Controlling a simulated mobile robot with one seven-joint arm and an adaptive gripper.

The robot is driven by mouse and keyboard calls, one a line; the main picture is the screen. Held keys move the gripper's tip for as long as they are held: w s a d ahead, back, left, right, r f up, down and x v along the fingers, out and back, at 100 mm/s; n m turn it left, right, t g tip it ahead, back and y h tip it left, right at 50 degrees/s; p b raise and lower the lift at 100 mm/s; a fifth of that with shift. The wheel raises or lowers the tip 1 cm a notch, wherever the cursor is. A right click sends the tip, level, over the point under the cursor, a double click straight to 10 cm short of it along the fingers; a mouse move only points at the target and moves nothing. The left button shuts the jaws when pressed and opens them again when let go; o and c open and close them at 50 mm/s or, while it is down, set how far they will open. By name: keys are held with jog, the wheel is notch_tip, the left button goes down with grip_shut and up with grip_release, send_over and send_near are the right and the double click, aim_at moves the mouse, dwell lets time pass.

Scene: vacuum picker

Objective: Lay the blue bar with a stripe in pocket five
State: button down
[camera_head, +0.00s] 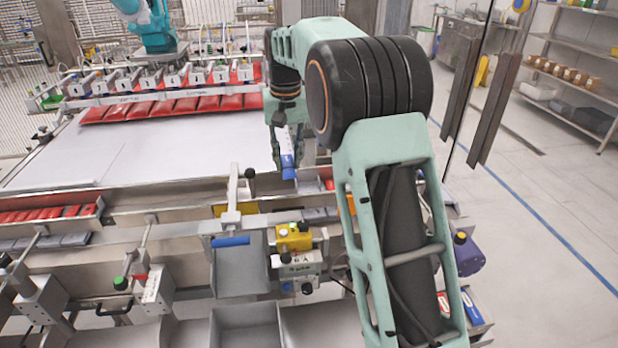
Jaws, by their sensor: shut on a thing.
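My gripper (287,142) is shut on a blue bar with a pale stripe (288,172). The bar hangs upright below the fingers, near the right end of the white table and above its front edge. The arm hides part of the gripper. A row of numbered stations (160,80) stands along the back of the white table (170,150), with red packs (165,108) in front of it. The numbers are too small to read surely, and I cannot tell which pocket is five.
A yellow box (293,238), a blue-handled lever (231,241) and grey bins (245,325) stand in front of the table. Red and blue packs (472,308) lie at the lower right. The white tabletop's middle is clear.

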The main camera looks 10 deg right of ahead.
jog(key=w+d+f+p, duration=0.1)
jog(key=w+d+f, duration=0.1)
jog(key=f, duration=0.1)
jog(key=w+d+f+p, duration=0.1)
jog(key=w+d+f, duration=0.1)
jog(key=f, duration=0.2)
jog(key=w+d+f, duration=0.2)
jog(key=f, duration=0.1)
jog(key=shift+w+d+f+p, duration=0.35)
jog(key=shift+w+p, duration=0.05)
jog(key=shift+f, duration=0.15)
jog(key=shift+f, duration=0.15)
jog(key=shift+f+b, duration=0.35)
jog(key=shift+f, duration=0.15)
jog(key=c, duration=1.7)
grip_release()
jog(key=shift+o, duration=0.2)
jog(key=shift+r, duration=0.15)
notch_tip(320, 180, up, 13)
jog(key=s, duration=0.1)
jog(key=shift+s, duration=0.25)
